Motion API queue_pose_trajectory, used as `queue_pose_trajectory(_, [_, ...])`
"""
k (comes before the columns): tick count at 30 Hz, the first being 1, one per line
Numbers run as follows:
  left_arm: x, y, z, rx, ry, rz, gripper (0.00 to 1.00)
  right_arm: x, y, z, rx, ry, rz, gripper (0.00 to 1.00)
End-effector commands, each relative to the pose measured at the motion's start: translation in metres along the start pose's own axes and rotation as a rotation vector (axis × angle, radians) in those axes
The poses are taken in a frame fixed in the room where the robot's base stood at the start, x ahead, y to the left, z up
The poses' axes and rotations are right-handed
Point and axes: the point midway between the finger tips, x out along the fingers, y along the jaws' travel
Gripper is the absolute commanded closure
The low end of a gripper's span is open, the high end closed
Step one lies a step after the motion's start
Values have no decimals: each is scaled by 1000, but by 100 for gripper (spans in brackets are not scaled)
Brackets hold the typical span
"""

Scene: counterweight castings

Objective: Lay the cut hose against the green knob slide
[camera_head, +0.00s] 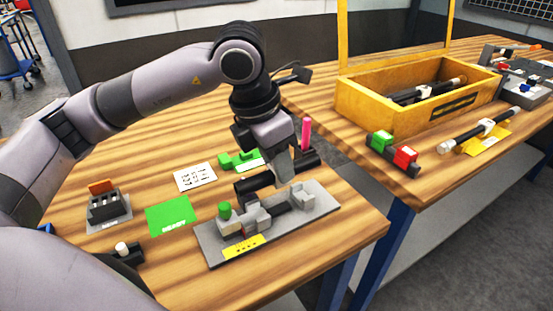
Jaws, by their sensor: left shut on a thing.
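The green knob slide (225,211) is a grey fixture with a green cylindrical knob, standing at the left part of a grey base plate (322,207) near the front edge of the left table. My left gripper (283,170) reaches down just behind this plate and is shut on a dark cylinder, which looks like the cut hose (254,184). The hose is above the back edge of the plate, right of the green knob; the finger hides its middle. I cannot tell whether it touches the fixture. My right gripper is not in view.
Behind the gripper stands a magenta upright piece (306,134). A green card (171,214), a white card (195,177) and a dark block with an orange top (107,205) lie left. The right table holds a yellow crate (362,110) and red and green blocks (404,157).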

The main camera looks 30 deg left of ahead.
Motion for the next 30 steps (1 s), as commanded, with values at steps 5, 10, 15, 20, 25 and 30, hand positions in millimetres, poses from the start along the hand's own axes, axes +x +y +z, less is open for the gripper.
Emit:
queue_pose_trajectory(5, [11,0,-3,0,0,-1,91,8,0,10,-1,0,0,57])
queue_pose_trajectory(10, [27,0,-8,1,0,-1,91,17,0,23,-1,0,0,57])
queue_pose_trajectory(15, [43,0,-12,1,0,-1,91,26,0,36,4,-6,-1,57])
queue_pose_trajectory(20, [52,0,-15,1,-1,-1,91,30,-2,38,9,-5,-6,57])
queue_pose_trajectory(25, [54,0,-15,1,-1,-1,91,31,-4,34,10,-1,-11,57])
queue_pose_trajectory(30, [54,0,-15,1,-1,-1,91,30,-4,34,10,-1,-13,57])
